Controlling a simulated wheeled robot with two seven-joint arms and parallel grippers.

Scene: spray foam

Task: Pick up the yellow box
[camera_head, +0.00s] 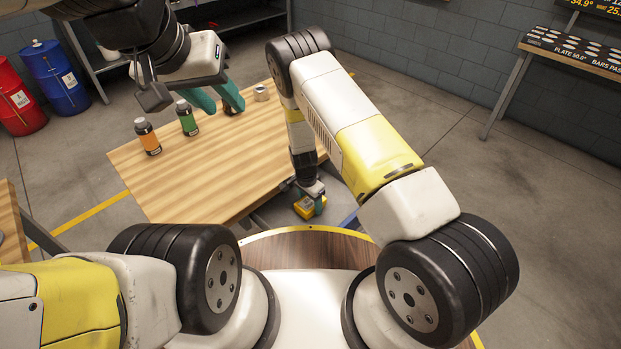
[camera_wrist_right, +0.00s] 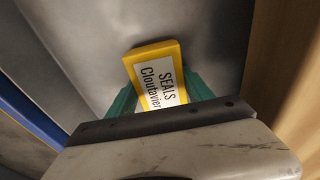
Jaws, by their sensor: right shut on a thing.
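The yellow box (camera_head: 304,207) is small and sits low beside the near right edge of the wooden table in the head view. In the right wrist view the yellow box (camera_wrist_right: 157,76) shows a white label reading "SEALS Cloutavier". My right gripper (camera_head: 311,199) points down and its green fingers (camera_wrist_right: 160,97) are shut on the box, one on each side. What lies under the box is hard to tell. My left gripper (camera_head: 218,100) is raised over the far part of the table, its green fingers apart and empty.
An orange bottle (camera_head: 148,137) and a green bottle (camera_head: 187,118) stand on the wooden table (camera_head: 215,170). A small white roll-like item (camera_head: 261,92) is near its far edge. Red (camera_head: 17,97) and blue (camera_head: 54,78) barrels stand at far left. A blue bar (camera_wrist_right: 30,115) is beside my right gripper.

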